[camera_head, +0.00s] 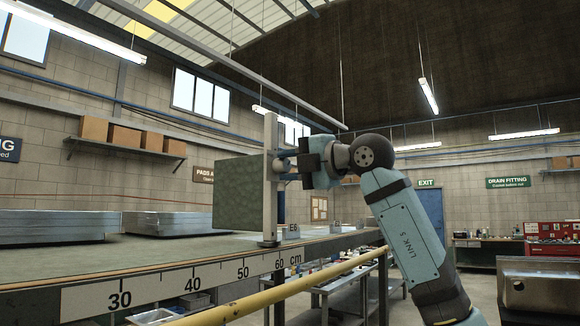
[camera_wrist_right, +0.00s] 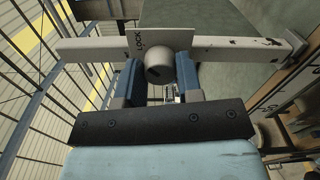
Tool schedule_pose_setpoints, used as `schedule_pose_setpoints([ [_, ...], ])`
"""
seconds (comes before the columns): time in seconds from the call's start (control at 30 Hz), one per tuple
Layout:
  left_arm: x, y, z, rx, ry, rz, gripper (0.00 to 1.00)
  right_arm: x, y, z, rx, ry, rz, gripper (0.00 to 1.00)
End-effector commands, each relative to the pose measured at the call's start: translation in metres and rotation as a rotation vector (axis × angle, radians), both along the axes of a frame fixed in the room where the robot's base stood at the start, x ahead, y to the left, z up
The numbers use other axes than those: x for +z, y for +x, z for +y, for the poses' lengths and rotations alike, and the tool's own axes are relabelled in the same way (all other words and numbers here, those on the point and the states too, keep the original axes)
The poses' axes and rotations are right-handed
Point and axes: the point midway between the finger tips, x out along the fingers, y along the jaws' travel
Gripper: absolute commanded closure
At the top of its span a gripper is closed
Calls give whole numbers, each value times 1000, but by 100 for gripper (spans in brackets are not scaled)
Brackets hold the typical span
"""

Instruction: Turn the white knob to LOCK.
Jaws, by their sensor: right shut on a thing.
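The white knob (camera_wrist_right: 159,66) looks light grey and round, with a dark mark on its face. It sits on a pale plate (camera_wrist_right: 170,40) fixed to a long upright bar (camera_wrist_right: 235,50). The word LOCK is printed sideways on the plate, just left of the knob in the right wrist view. My right gripper (camera_wrist_right: 160,82) has its two blue fingers on either side of the knob, shut on it. In the head view my right gripper (camera_head: 284,165) reaches the upright bar (camera_head: 270,205) from the right; the knob is mostly hidden there. My left gripper is not in view.
A green-grey square board (camera_head: 238,195) stands behind the bar on the bench. The bench edge carries a centimetre scale (camera_head: 170,283), and a yellow rail (camera_head: 290,290) runs in front. Flat metal stacks (camera_head: 50,228) lie at the left. A wire rack (camera_wrist_right: 40,90) shows in the wrist view.

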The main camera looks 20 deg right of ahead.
Motion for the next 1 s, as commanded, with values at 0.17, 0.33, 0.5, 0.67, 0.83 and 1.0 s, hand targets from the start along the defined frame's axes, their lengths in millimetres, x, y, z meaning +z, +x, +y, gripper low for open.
schedule_pose_setpoints([
  [0.17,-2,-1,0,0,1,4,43,0,0,0,0,1,1,90],
  [0.33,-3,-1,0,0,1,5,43,0,0,0,0,0,0,46],
  [0.5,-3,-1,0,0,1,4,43,0,0,0,0,0,0,41],
  [0.67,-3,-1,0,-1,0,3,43,0,-1,-1,-1,-1,-1,41],
  [0.83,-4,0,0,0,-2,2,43,-1,-14,-13,-4,-1,-3,41],
  [1.0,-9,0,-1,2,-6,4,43,-2,-44,-36,-4,-2,-5,41],
])
